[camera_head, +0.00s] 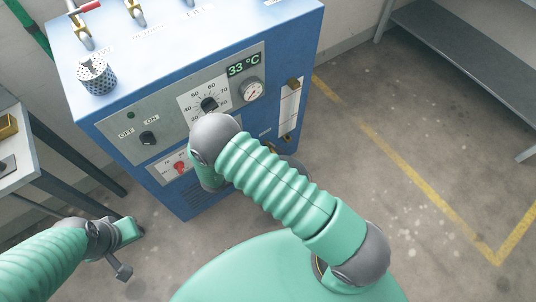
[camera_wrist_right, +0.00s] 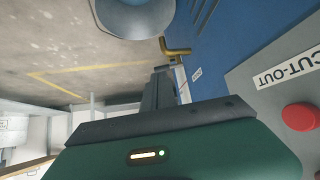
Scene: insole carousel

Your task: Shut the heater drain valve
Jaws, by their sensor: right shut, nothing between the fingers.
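The blue heater (camera_head: 185,195) stands in front of me with its control panel facing me. A brass fitting (camera_wrist_right: 177,48), seemingly the drain valve, sticks out of its blue front in the right wrist view, near a small white label (camera_wrist_right: 197,74). I cannot tell the handle position. My right gripper (camera_wrist_right: 160,90) is shut and empty, its fingertips pointing toward the brass fitting. In the head view my right arm hides that gripper and most of the lower front. My left gripper (camera_head: 124,268) hangs at lower left, away from the heater; its jaw state is unclear.
A red cut-out button (camera_wrist_right: 300,116) is close beside my right gripper. A grey round vessel (camera_wrist_right: 135,14) is near the brass fitting. A sight glass (camera_head: 289,105) is on the heater's right.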

